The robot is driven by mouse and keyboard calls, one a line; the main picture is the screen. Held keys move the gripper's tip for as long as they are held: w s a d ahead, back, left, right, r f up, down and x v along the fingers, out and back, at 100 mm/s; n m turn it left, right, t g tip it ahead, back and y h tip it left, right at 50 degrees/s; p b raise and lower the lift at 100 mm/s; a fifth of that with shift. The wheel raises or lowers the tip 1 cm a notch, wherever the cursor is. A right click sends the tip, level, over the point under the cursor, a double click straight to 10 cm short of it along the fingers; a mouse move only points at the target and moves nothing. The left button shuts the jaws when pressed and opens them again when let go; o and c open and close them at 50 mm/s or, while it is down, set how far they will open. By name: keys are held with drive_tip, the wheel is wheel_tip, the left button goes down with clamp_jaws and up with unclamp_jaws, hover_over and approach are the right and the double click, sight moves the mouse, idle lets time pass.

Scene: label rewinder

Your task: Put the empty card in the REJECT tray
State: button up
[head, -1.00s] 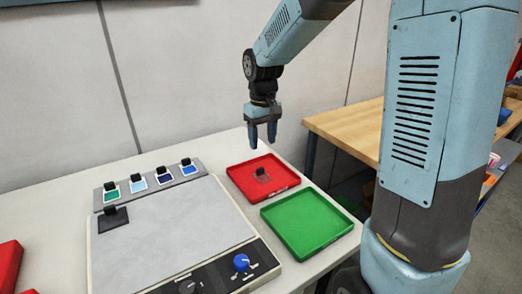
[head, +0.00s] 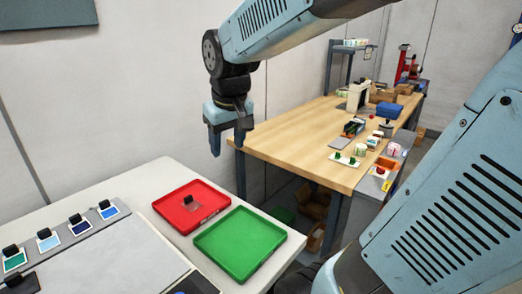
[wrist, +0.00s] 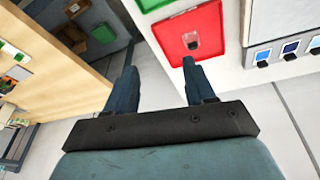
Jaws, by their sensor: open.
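The red tray (head: 160,207) lies on the white table, with small unreadable lettering on its front rim. A clear card with a dark grip block (head: 189,203) lies flat inside it; I see no coloured label on it. Both show at the top of the wrist view, the tray (wrist: 169,30) and the card (wrist: 191,43). My gripper (head: 228,148) is open and empty, raised in the air apart from the tray, behind and right of it in the head view. In the wrist view my gripper (wrist: 159,66) has nothing between its fingers.
A green tray (head: 240,243) sits beside the red one. A wooden workbench (head: 290,135) with assorted items stands behind right, across a gap.

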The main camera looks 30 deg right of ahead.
drive_tip(key=s+d+r+m+t, duration=0.1)
drive_tip(key=s+d+t, duration=0.1)
drive_tip(key=s, duration=0.8)
drive_tip(key=shift+d+r+m, duration=0.2)
drive_tip(key=shift+d+m, duration=0.2)
drive_tip(key=shift+d, duration=0.35)
drive_tip(key=shift+w, duration=0.1)
